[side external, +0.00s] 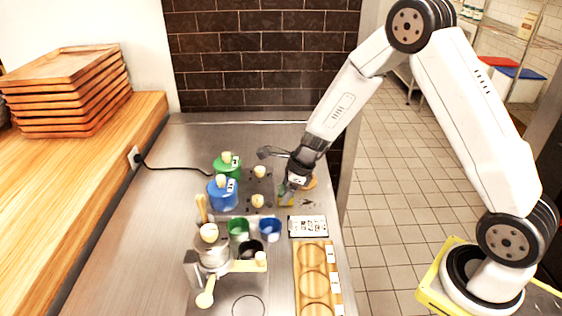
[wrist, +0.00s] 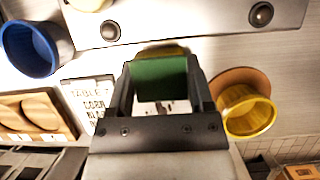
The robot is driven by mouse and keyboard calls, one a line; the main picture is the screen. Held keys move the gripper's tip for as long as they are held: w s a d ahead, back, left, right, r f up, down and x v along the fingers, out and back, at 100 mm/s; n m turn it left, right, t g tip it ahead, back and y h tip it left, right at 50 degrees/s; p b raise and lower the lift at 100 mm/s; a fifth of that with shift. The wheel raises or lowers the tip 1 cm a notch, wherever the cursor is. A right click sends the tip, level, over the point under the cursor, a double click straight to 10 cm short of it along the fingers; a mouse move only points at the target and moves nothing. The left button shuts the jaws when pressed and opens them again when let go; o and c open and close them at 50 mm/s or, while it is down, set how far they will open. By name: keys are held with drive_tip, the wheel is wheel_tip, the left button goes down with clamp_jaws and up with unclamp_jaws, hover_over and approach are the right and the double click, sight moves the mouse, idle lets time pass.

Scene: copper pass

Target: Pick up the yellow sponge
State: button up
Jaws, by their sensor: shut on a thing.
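The yellow sponge (side external: 286,201) has a green side and sits at the tip of my gripper (side external: 291,188), over the steel counter right of centre in the side view. In the wrist view the sponge's green face (wrist: 160,80) fills the space between the two fingers of my gripper (wrist: 160,74), with a strip of yellow (wrist: 162,50) beyond it. My gripper is shut on the sponge and points down. I cannot tell whether the sponge touches the counter. Part of it is hidden by the fingers.
A yellow cup (wrist: 248,112) by a brown disc stands right of my gripper in the wrist view. A printed card (side external: 307,226), blue cup (side external: 269,229), green cup (side external: 238,229) and wooden board (side external: 299,285) are close by. Blue (side external: 222,195) and green (side external: 227,166) canisters stand left.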

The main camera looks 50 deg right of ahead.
drive_tip(key=shift+r, duration=0.5)
drive_tip(key=s+r, duration=1.1)
drive_tip(key=s, duration=0.3)
drive_tip(key=shift+a+r, duration=0.15)
drive_tip(key=shift+r, duration=0.2)
